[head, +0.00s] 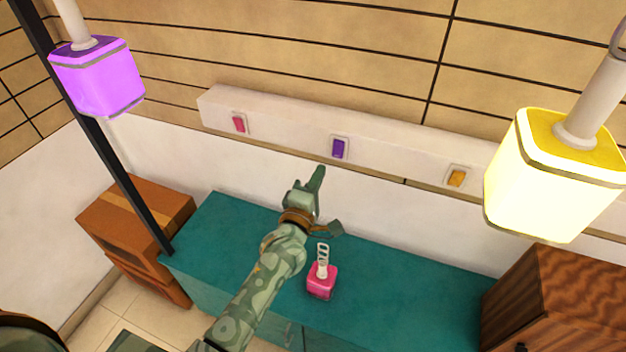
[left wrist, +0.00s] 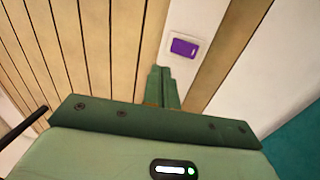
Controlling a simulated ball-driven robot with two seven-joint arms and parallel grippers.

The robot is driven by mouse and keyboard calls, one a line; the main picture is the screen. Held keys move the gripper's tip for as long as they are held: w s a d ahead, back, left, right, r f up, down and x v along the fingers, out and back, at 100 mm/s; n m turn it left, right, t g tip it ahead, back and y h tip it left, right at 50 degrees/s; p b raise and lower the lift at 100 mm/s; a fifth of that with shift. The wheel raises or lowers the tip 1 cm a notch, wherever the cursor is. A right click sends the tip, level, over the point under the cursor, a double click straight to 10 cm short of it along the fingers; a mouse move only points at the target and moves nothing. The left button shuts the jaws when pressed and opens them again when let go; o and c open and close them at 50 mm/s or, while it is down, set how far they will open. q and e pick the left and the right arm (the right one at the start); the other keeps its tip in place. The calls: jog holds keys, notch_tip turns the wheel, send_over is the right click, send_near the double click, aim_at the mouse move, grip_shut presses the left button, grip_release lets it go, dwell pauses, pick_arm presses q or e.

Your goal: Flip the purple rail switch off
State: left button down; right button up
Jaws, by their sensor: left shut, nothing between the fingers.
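The purple switch (head: 339,148) sits in a pale plate on the white wall rail (head: 290,126), between a pink switch (head: 239,123) and an orange switch (head: 456,178). In the left wrist view the purple switch (left wrist: 185,47) is just beyond the fingertips and a little to their right. My left gripper (head: 319,171) is shut and empty, just below the purple switch, apparently apart from it. It also shows in the left wrist view (left wrist: 161,70). The purple lamp (head: 98,78) at upper left is glowing. My right gripper is not in view.
A lit yellow lamp (head: 553,175) hangs at right. A brown cabinet (head: 560,300) stands at right and an orange-brown box (head: 135,225) at left. A dark pole (head: 105,150) stands at left.

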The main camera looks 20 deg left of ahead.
pick_arm(q)
jog(key=s, duration=0.3)
jog(key=shift+r, duration=0.3)
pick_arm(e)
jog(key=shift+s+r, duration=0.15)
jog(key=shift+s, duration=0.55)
pick_arm(q)
jog(key=shift+a, duration=0.1)
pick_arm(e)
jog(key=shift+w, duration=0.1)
